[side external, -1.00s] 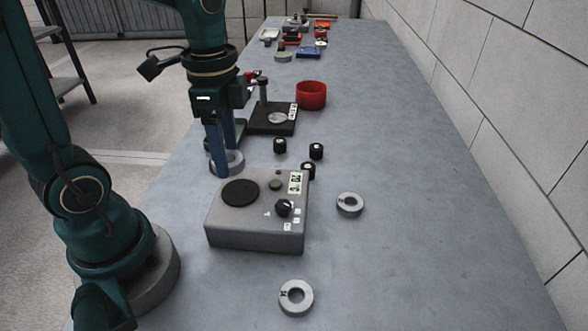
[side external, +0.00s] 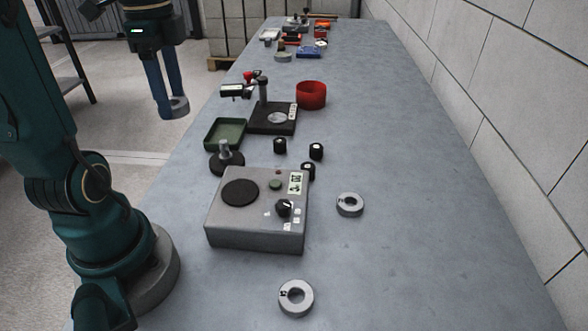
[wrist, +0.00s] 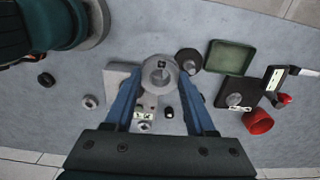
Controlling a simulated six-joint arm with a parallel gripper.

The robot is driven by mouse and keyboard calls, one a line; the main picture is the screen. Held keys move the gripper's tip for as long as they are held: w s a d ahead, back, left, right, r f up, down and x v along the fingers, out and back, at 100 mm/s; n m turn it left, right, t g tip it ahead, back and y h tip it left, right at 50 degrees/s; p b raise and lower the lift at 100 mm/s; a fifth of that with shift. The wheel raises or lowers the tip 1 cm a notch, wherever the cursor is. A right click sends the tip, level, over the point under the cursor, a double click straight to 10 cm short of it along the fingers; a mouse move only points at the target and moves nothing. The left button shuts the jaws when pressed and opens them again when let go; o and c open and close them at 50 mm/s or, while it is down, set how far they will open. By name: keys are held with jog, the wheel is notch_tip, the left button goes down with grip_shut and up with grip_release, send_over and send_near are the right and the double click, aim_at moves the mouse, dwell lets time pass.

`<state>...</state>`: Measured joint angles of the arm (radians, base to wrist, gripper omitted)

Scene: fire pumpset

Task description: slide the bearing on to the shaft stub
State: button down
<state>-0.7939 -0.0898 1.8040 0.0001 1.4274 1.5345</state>
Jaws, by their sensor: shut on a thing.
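My gripper (side external: 170,108) is shut on a grey bearing ring (side external: 179,106), raised above and to the left of the bench in the side view. In the wrist view the bearing (wrist: 160,73) sits between the two blue fingers, with its hole facing the camera. The shaft stub (side external: 225,148) is a short metal post standing upright on a round black base on the bench. Nothing is on the stub, and the bearing is apart from it. The stub's base also shows in the wrist view (wrist: 188,62), just right of the bearing.
A grey control box (side external: 255,232) with a black disc stands in front of the stub. A green tray (side external: 223,134), a black stand (side external: 272,120) and a red cup (side external: 311,95) lie behind. Two loose rings (side external: 350,204) (side external: 296,298) and small black knobs are nearby. The bench's right side is clear.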

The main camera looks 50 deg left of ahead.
jog(key=w+a+f, duration=0.1)
jog(key=w, duration=0.2)
jog(key=w+a+f, duration=0.1)
jog(key=w+f, duration=0.1)
jog(key=w+a+f, duration=0.1)
jog(key=w+f, duration=0.1)
jog(key=w, duration=0.1)
jog(key=shift+w+a+f, duration=0.1)
jog(key=shift+w, duration=0.2)
jog(key=shift+w+d+f+m, duration=0.1)
jog(key=shift+d+f+m, duration=0.1)
jog(key=shift+f+m, duration=0.15)
jog(key=shift+f, duration=0.1)
jog(key=shift+f, duration=2.15)
jog(key=shift+f, duration=1.3)
